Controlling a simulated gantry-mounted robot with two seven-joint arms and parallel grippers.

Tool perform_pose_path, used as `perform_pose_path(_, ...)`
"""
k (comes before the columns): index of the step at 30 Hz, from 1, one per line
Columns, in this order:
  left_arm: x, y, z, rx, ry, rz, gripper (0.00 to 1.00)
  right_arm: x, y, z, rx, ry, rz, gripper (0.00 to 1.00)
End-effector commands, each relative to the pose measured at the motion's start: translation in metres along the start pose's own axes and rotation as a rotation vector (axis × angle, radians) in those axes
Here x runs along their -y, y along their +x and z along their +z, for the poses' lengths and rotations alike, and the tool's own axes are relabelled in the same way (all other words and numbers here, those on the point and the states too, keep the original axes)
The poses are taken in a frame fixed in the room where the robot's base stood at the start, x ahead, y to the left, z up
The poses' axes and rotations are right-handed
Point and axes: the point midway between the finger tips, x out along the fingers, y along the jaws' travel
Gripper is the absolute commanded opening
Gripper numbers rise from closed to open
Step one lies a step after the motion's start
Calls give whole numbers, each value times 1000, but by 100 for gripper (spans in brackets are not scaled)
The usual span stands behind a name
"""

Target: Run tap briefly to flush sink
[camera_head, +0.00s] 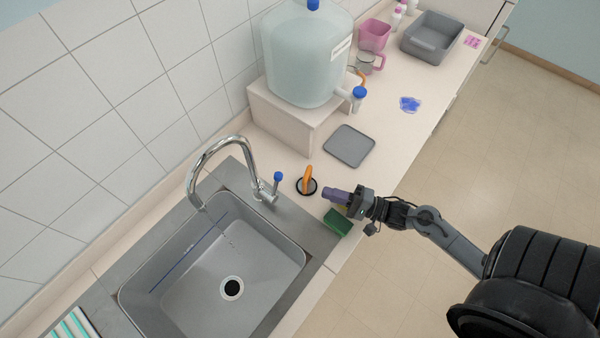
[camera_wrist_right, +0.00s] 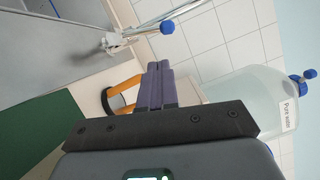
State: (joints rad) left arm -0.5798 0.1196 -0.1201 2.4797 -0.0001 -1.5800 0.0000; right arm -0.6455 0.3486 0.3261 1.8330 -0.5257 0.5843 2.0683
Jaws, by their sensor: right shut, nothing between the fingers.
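The chrome tap (camera_head: 208,150) arches over the grey sink (camera_head: 185,290), its spout above the basin. Its lever with a blue knob (camera_head: 277,176) stands at the tap's base; the blue knob also shows at the top of the right wrist view (camera_wrist_right: 167,27). A faint dotted line of small marks runs below the spout toward the drain (camera_head: 232,288); I cannot tell surely whether it is water. My right gripper (camera_head: 326,192) is shut and empty, right of the lever and apart from it. Its purple fingers (camera_wrist_right: 158,68) point toward the tap side. My left gripper is not in view.
An orange-handled item with a black ring (camera_head: 308,180) stands between the lever and my gripper. A green sponge (camera_head: 338,222) lies just below the gripper. A large water jug (camera_head: 305,55) on a raised block and a grey mat (camera_head: 349,146) are farther back.

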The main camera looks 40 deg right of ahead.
Motion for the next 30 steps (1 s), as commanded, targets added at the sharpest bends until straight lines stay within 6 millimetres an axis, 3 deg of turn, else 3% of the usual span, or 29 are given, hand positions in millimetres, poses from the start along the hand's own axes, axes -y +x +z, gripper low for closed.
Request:
perform_pose_path(4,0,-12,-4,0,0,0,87,18,-14,-21,-42,-8,2,0)
perform_pose_path(8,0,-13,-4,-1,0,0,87,20,-5,-22,-45,-12,-3,0)
perform_pose_path(24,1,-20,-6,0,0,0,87,20,86,-27,-46,-15,-2,0)
perform_pose_path(30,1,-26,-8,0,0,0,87,20,104,-9,-47,-13,-1,0)
